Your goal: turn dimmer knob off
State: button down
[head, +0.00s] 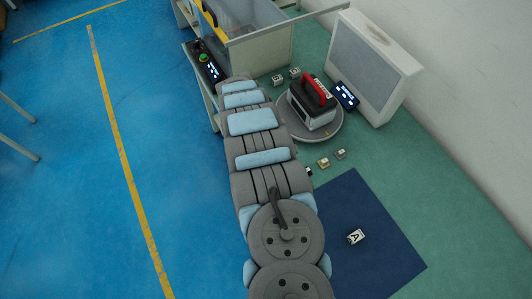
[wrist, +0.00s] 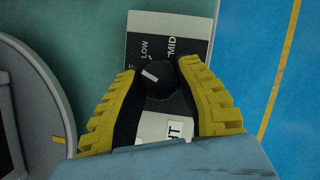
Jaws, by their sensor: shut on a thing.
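The dimmer knob (wrist: 157,84) is round and black with a short white mark on its upper left part, in the middle of the wrist view. It sits on a black and pale panel (wrist: 149,24) with the words LOW and MID above it; another label at the left is partly covered. My gripper (wrist: 159,68) has yellow ribbed fingers with dark pads, shut around the knob from left and right. Part of the panel and its lower lettering are hidden by the fingers. In the head view my arm hides the gripper and knob.
A round grey turntable (head: 337,131) carries a dark box (head: 314,112) with a red handle. A large white-framed panel (head: 372,70) stands behind it. Small blocks (head: 323,163) lie on the green surface, and a block marked A (head: 355,237) lies on a dark blue mat (head: 385,260).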

jog(key=n+t+h, duration=0.1)
jog(key=n, duration=0.3)
jog(key=shift+s+d+n+p, duration=0.1)
jog(key=shift+n+p, duration=0.2)
jog(key=shift+p, duration=0.1)
jog(key=shift+t, duration=0.3)
jog(key=c, duration=0.6)
grip_release()
jog(key=shift+d, duration=0.1)
jog(key=shift+v, duration=6)
